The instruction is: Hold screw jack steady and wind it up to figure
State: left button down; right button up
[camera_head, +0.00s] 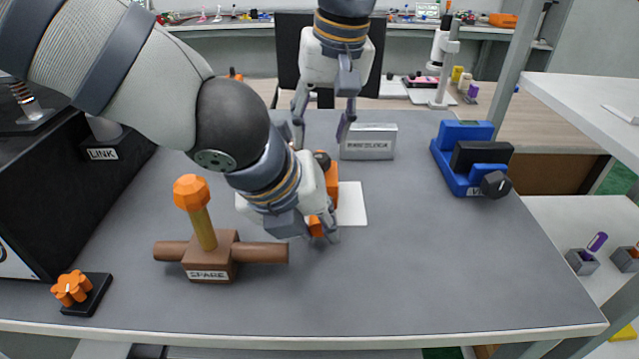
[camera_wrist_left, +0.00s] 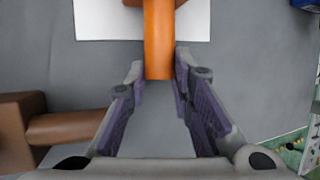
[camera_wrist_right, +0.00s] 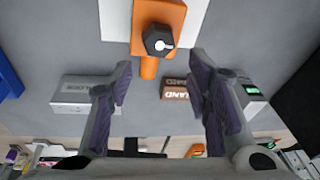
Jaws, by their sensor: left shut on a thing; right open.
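The orange screw jack (camera_head: 332,178) stands on a white plate (camera_head: 352,204) mid-table, mostly hidden behind my left arm in the head view. In the right wrist view its body (camera_wrist_right: 172,14) carries a black hexagonal knob (camera_wrist_right: 156,40) with a white mark. My left gripper (camera_head: 322,232) is shut on the jack's orange bar (camera_wrist_left: 158,45), which lies between its fingers in the left wrist view. My right gripper (camera_head: 322,128) is open and empty above the table behind the jack, fingers pointing down. No figure on the jack is readable.
A brown block marked SPARE (camera_head: 210,262) with an orange-topped post stands at front left, near an orange knob (camera_head: 73,287). A silver block (camera_head: 368,142) sits behind the jack. A blue fixture (camera_head: 465,160) stands at right. The front right of the table is clear.

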aim_at(320, 157)
jog(key=m, duration=0.4)
jog(key=shift+w+a+f+g+h, duration=0.1)
jog(key=shift+f+g+h, duration=0.05)
jog(key=shift+g+h, duration=0.15)
jog(key=m, duration=0.3)
jog(key=shift+m, duration=0.3)
jog(key=m, duration=0.3)
jog(key=m+g, duration=0.1)
jog(key=m, duration=0.1)
jog(key=shift+s+a+h, duration=0.1)
jog(key=shift+s+h, duration=0.3)
jog(key=shift+s+f+m, duration=0.15)
jog(key=shift+s+m, duration=0.05)
jog(key=shift+m, duration=0.9)
jog(key=shift+f, duration=2.45)
